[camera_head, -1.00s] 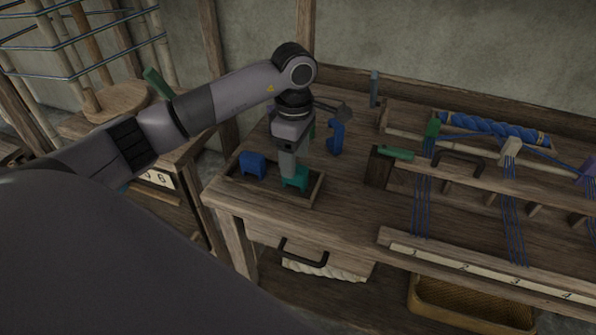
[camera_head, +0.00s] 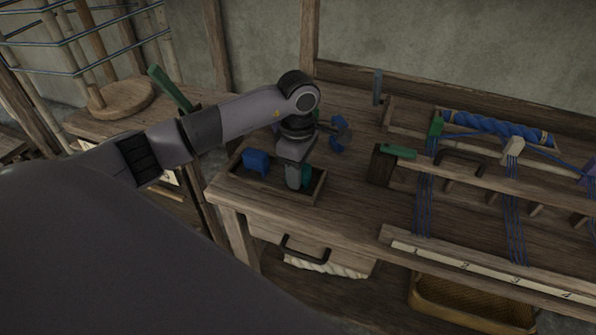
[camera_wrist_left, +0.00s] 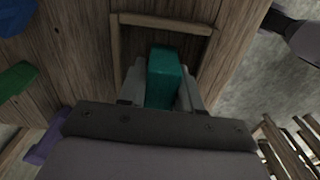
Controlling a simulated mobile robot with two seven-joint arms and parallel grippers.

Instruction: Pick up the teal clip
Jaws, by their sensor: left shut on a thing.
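The teal clip (camera_head: 306,174) is at the right part of the small wooden tray (camera_head: 320,190) on the bench, partly hidden behind my left gripper (camera_head: 295,184). In the left wrist view the teal clip (camera_wrist_left: 164,78) sits between the two fingers of my left gripper (camera_wrist_left: 163,88), which are shut on it. I cannot tell whether the clip touches the tray floor. My right gripper is not in view.
A blue clip (camera_head: 256,161) lies at the left in the same tray. A blue object (camera_head: 338,142) stands behind the tray. The loom with blue threads (camera_head: 424,195) fills the bench to the right. A drawer handle (camera_head: 305,250) is below the bench front.

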